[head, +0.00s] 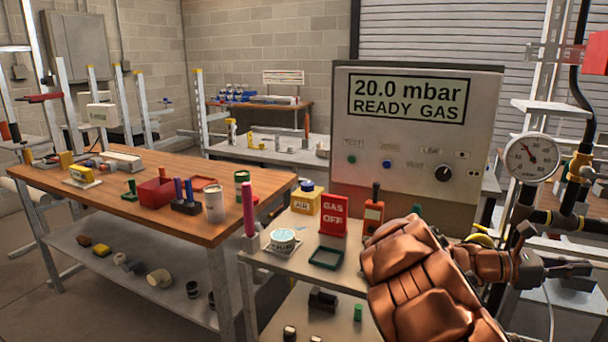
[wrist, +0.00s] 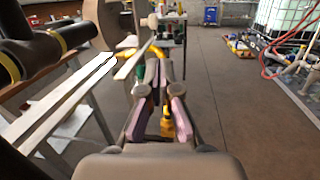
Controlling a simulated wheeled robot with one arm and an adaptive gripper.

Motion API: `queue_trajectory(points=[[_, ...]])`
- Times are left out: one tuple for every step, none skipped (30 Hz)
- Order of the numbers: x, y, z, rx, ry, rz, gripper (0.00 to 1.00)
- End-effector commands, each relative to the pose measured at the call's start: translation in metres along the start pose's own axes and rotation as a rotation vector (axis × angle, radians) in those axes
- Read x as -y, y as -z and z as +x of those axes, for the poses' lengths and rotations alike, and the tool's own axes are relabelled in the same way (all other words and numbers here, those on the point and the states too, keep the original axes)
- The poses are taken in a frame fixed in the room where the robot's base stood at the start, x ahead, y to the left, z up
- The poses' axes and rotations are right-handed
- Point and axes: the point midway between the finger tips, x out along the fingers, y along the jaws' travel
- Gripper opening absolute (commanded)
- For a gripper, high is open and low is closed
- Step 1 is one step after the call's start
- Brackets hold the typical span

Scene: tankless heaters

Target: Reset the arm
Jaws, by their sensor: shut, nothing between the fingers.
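My copper-coloured arm rises in the lower right of the head view, in front of the small bench (head: 290,270) and the pressure panel. My gripper (head: 540,262) is at the arm's right end, close to the pipework under the round gauge (head: 532,158); its fingers are small and partly hidden there. In the wrist view my gripper (wrist: 162,62) points forward, its fingers converging with nothing held between them. A yellow part shows beyond and below the fingers; I cannot tell what it is.
The panel (head: 420,140) reads "20.0 mbar READY GAS". A red "GAS OFF" sign (head: 333,215) stands on the small bench. A wooden workbench (head: 150,220) is at left. In the wrist view, dark pipe (wrist: 45,52) and pale rails (wrist: 70,95) crowd the left; open floor (wrist: 235,100) lies right.

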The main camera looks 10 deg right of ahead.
Motion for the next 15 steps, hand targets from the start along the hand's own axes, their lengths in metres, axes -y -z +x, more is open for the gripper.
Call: queue_trajectory(points=[[0.011, -0.003, -0.002, -0.026, 0.02, 0.036, 0.0], [0.018, -0.003, -0.002, -0.044, 0.034, 0.057, 0.0], [0.027, -0.003, -0.003, -0.067, 0.052, 0.086, 0.0], [0.034, -0.004, -0.005, -0.085, 0.065, 0.11, 0.0], [0.04, -0.004, -0.006, -0.104, 0.078, 0.134, 0.0], [0.05, -0.002, -0.008, -0.131, 0.098, 0.165, 0.0], [0.057, -0.001, -0.011, -0.154, 0.114, 0.19, 0.0], [0.065, 0.001, -0.013, -0.177, 0.13, 0.215, 0.0], [0.077, 0.003, -0.017, -0.21, 0.154, 0.252, 0.0], [0.086, 0.005, -0.02, -0.238, 0.174, 0.281, 0.0], [0.095, 0.008, -0.024, -0.267, 0.195, 0.309, 0.0], [0.107, 0.013, -0.031, -0.308, 0.223, 0.349, 0.0], [0.116, 0.015, -0.036, -0.339, 0.244, 0.381, 0.0], [0.124, 0.019, -0.042, -0.373, 0.265, 0.41, 0.0], [0.136, 0.025, -0.05, -0.416, 0.295, 0.447, 0.0]])
